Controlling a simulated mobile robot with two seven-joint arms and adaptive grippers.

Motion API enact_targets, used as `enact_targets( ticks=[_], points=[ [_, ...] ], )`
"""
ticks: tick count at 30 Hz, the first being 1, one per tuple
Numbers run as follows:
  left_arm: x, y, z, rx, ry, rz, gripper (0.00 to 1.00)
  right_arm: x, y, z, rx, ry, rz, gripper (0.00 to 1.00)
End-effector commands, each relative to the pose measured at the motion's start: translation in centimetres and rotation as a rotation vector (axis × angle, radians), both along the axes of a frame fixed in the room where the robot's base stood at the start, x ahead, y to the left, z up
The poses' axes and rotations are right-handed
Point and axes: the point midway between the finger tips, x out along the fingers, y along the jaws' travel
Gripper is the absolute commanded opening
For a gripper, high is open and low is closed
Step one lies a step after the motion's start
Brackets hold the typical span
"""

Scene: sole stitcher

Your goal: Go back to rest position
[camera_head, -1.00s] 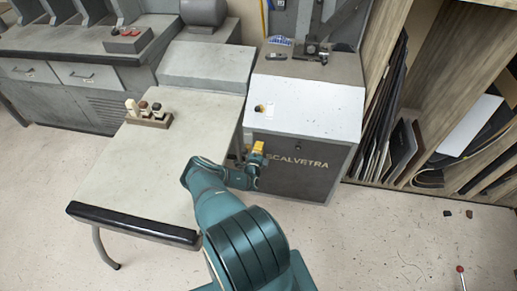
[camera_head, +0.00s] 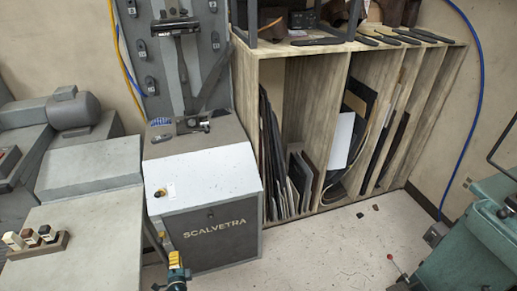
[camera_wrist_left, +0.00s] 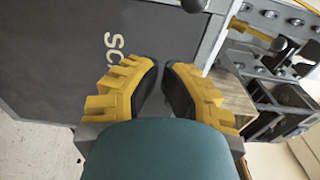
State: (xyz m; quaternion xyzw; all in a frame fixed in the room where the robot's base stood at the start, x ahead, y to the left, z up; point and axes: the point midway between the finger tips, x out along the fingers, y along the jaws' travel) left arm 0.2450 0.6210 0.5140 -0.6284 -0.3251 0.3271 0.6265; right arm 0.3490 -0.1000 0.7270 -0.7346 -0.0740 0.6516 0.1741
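My left gripper (camera_head: 176,268) shows at the bottom edge of the head view, in front of the dark SCALVETRA cabinet (camera_head: 215,245). In the left wrist view its two yellow fingers with black pads (camera_wrist_left: 162,75) stand a narrow gap apart, with nothing seen between them. The cabinet's dark face (camera_wrist_left: 60,50) lies beyond the fingers. Most of my left arm is out of the head view. My right gripper is in neither view.
A grey table (camera_head: 80,245) with a small block of stamps (camera_head: 35,240) is at left. A wooden rack (camera_head: 330,200) of sheets stands behind.

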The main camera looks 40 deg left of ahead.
Motion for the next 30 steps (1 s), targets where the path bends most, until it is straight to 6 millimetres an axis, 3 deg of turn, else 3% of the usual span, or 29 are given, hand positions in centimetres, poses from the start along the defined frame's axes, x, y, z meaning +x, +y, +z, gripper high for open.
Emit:
enact_targets(
  ticks=[5,8,11,15,17,21,26,30],
  points=[
    [1.2,-0.5,0.2,0.003,0.005,-0.036,0.00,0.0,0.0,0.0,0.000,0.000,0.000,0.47],
    [4.2,-2.0,0.8,0.015,0.025,-0.139,0.00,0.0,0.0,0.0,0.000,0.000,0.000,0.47],
    [9.0,-5.2,1.8,0.045,0.063,-0.321,0.00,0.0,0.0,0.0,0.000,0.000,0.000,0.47],
    [15.8,-12.1,3.6,0.128,0.131,-0.639,0.00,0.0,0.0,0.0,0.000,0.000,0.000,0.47],
    [18.1,-15.5,4.4,0.178,0.161,-0.781,0.00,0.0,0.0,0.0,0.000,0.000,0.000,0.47],
    [21.8,-24.4,6.3,0.336,0.231,-1.123,0.00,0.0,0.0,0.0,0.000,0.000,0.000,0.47],
    [22.5,-35.2,8.3,0.619,0.304,-1.545,0.00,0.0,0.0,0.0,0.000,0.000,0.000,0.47],
    [19.7,-43.8,9.8,1.003,0.341,-1.928,0.00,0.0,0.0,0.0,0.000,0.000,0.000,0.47]
  ],
)
